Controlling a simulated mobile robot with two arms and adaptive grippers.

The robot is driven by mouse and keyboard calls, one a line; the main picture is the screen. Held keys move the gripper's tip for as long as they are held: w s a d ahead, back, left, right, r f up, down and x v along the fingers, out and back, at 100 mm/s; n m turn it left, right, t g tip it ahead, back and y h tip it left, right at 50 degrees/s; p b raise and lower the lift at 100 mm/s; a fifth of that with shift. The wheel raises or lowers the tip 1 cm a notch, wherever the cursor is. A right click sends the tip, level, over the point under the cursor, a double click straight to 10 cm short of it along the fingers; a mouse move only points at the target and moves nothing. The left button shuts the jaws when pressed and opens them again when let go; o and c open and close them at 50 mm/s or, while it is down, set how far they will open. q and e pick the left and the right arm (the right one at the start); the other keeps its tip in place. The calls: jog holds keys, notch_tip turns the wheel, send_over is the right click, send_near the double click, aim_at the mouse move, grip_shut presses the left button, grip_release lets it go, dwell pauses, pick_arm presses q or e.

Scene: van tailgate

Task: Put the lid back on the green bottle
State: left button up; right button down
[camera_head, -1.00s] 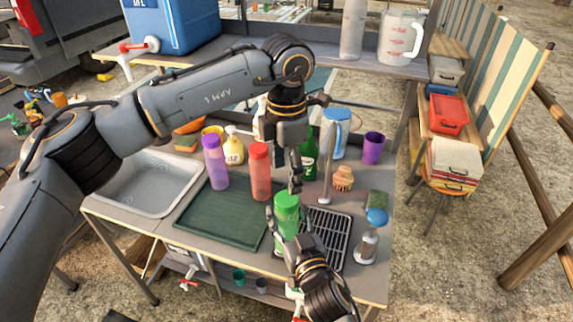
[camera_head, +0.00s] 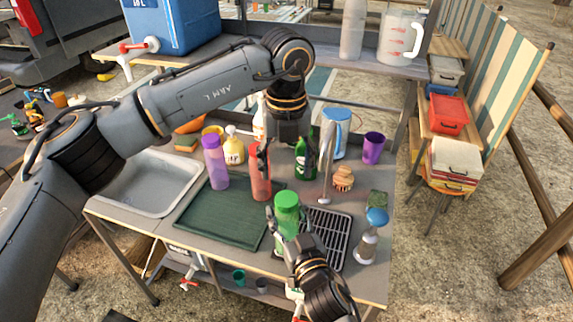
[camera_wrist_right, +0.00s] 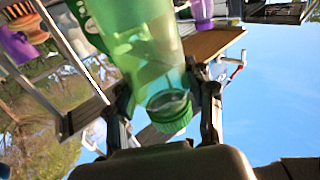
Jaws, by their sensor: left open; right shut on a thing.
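The green bottle (camera_head: 281,232) is upright near the drying rack, gripped by my right gripper (camera_head: 288,222). Its green lid (camera_head: 286,199) appears seated on top in the head view; I cannot tell whether it is tightened. In the right wrist view the translucent green bottle (camera_wrist_right: 150,50) lies between the fingers of my right gripper (camera_wrist_right: 165,112), with a green ribbed ring and pale centre at its near end. My left gripper (camera_head: 287,160) is open and empty, above and behind the bottle.
A dark green bottle (camera_head: 305,165) is behind. The black rack (camera_head: 330,225), a blue-topped dispenser (camera_head: 368,240) and brush (camera_head: 343,178) are to the right. The sink (camera_head: 150,185) is left.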

aim_at(287, 198)
pick_arm(q)
jog(key=shift+f, duration=4)
jog(key=c, duration=1.2)
jog(key=m, duration=0.4)
jog(key=shift+c, duration=0.2)
jog(key=m, duration=1.5)
jog(key=o, duration=1.4)
